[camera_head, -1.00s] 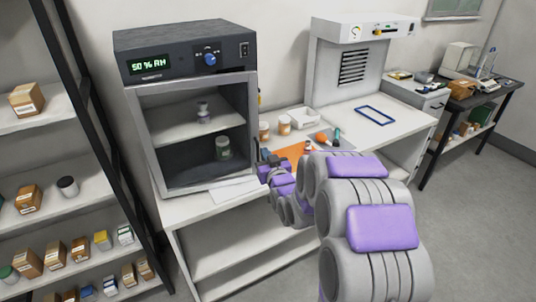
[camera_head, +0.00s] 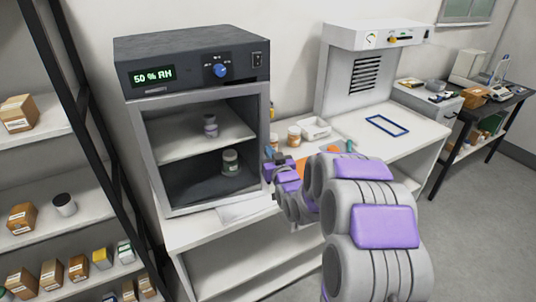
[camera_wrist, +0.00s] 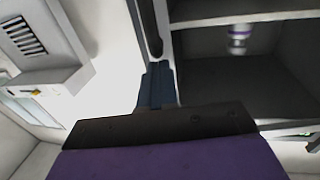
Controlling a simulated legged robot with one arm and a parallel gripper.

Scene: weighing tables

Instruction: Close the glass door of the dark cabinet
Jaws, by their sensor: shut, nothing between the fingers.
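The dark cabinet (camera_head: 190,58) stands on the white table, with a lit "50 % RH" display and a blue knob on top. Its light grey front frame (camera_head: 137,150) surrounds a clearly visible interior with a shelf and two jars. I cannot make out the glass door or its angle for certain. My gripper (camera_head: 270,168) is beside the cabinet's right front edge. In the wrist view, my shut, empty fingers (camera_wrist: 158,82) are close to a dark upright edge (camera_wrist: 147,28) beside the opening; I cannot tell whether they touch it.
The white table (camera_head: 205,240) extends right past small jars (camera_head: 294,136) and a white tray (camera_head: 314,128) to a hood (camera_head: 362,75). A shelf rack (camera_head: 62,90) with boxes stands close on the left. Grey floor is open at the right.

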